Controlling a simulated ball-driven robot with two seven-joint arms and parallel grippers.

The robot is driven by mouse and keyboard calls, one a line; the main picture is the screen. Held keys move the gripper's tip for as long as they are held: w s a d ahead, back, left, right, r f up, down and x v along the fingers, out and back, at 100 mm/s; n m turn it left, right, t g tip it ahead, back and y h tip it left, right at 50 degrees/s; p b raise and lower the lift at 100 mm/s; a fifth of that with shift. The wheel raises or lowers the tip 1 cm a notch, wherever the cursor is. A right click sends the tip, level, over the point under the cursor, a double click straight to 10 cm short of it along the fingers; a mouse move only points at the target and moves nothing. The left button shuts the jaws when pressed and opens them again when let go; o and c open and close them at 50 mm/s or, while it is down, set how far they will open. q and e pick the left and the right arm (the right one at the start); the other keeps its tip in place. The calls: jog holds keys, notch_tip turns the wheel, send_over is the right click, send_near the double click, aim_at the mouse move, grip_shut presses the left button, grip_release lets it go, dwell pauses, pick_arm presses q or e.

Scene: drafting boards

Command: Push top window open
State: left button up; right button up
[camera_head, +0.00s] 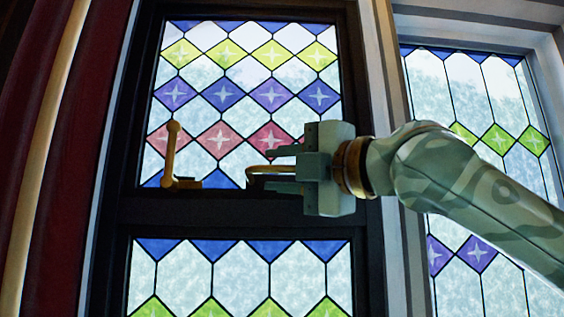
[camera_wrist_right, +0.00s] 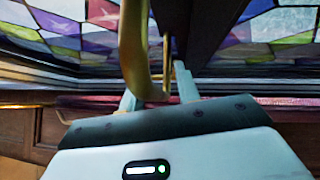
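The top window (camera_head: 245,75) is a stained-glass pane with coloured diamonds in a black frame; it looks closed. Two brass handles sit along its bottom rail. The left handle (camera_head: 171,150) stands upright. The right handle (camera_head: 258,170) lies sideways, at my right gripper (camera_head: 284,170). This gripper points left, its two fingers apart, one above and one below the right handle. In the wrist view the brass handle (camera_wrist_right: 134,50) reaches down between the spread fingers (camera_wrist_right: 156,95); I cannot tell whether it touches them. My left gripper is not in view.
Below is a lower stained-glass pane (camera_head: 240,285), separated by a dark crossbar (camera_head: 215,208). Another stained-glass window (camera_head: 480,90) is on the right, behind my right arm. A dark red curtain (camera_head: 75,150) hangs on the left.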

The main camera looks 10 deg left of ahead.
aim_at(281, 178)
grip_shut()
jog(key=shift+w+p, duration=0.3)
jog(key=shift+p, duration=0.1)
jog(key=w+p, duration=0.2)
jog(key=w+n+y+p, duration=0.1)
jog(key=shift+w+a+f, duration=0.15)
jog(key=shift+w+a, duration=0.1)
jog(key=shift+a, duration=0.1)
jog(key=shift+w+f, duration=0.3)
jog(key=shift+w, duration=0.1)
grip_release()
jog(key=shift+s+a, duration=0.1)
jog(key=b+v, duration=0.5)
jog(key=v, duration=1.1)
jog(key=shift+s+f+b, duration=0.15)
jog(key=shift+s+b, duration=0.05)
jog(key=shift+b, duration=0.15)
